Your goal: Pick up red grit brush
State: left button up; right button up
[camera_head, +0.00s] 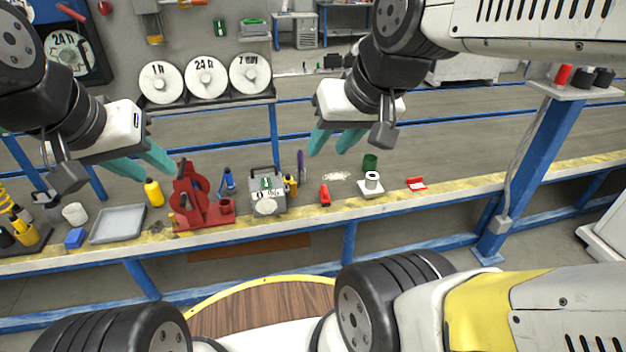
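Two small red items lie on the workbench (460,185), and I cannot tell for sure which is the red grit brush. One is a short upright-looking red piece (325,195) near the middle; the other is a flat red piece with a pale part (416,184) further right. My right gripper (328,149) has teal fingers apart, is empty, and hangs above and behind the middle red piece. My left gripper (157,173) also has its fingers apart, is empty, and hangs above the bench's left part, left of the red stand.
A red stand (186,205), a grey device with a dial (266,194), a white roll on a base (371,184) and a green cup (370,162) stand on the bench. A grey tray (118,223) lies left. A blue post (522,170) rises at right.

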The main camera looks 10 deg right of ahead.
aim_at(323, 193)
jog(key=i+l, duration=0.25)
jog(key=i, duration=0.25)
jog(key=i+l, duration=0.25)
jog(key=i, duration=0.25)
jog(key=l+z, duration=0.05)
